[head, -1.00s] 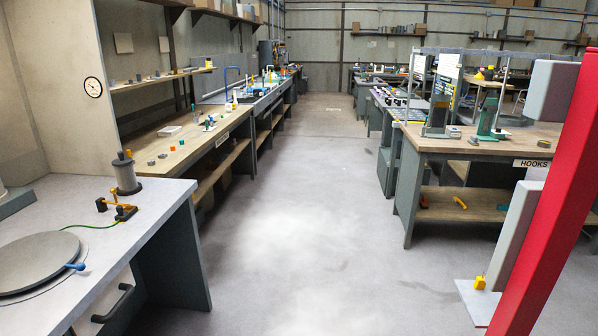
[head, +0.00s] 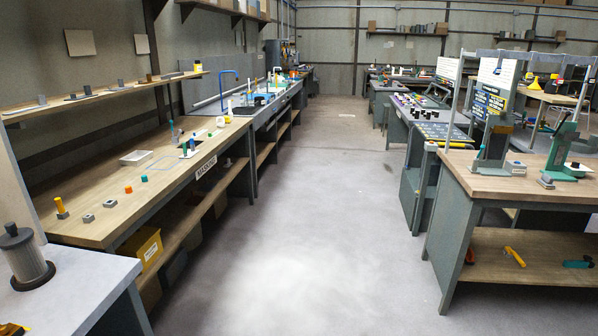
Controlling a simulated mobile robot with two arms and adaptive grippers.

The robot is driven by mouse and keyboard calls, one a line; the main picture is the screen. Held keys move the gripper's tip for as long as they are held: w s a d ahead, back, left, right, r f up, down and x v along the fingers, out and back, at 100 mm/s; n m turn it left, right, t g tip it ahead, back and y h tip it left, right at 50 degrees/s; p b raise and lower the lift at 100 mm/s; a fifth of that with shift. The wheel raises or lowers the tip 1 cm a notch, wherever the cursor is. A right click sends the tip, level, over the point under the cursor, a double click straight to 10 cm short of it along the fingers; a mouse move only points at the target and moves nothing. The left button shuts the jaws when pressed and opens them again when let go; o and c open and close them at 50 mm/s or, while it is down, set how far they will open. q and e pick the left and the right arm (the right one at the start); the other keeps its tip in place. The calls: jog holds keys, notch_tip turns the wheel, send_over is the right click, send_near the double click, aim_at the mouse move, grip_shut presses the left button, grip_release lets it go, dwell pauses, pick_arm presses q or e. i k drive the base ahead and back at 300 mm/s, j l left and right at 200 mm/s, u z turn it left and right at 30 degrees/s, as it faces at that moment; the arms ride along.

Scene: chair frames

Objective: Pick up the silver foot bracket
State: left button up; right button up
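I cannot tell which part is the silver foot bracket. Small grey metal blocks (head: 88,218) lie on the near end of the left wooden bench (head: 75,195), beside an orange-yellow upright piece (head: 61,208). Several grey bracket-like parts (head: 88,91) stand on the narrow wall shelf (head: 130,85) above that bench. Another small grey part (head: 545,181) sits on the right bench (head: 490,185). Neither of my grippers shows in the head view.
A clear concrete aisle (head: 310,220) runs ahead between the benches. A pale worktop (head: 80,280) with a grey cylinder (head: 24,257) juts in at the near left. A white tray (head: 137,157) is on the left bench. A yellow bin (head: 146,248) sits under it.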

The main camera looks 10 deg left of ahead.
aim_at(192, 152)
jog(key=i+u, duration=0.2)
jog(key=i, duration=0.5)
jog(key=i+u, duration=0.15)
jog(key=i, duration=0.5)
jog(key=i+l+u, duration=0.2)
jog(key=i, duration=0.45)
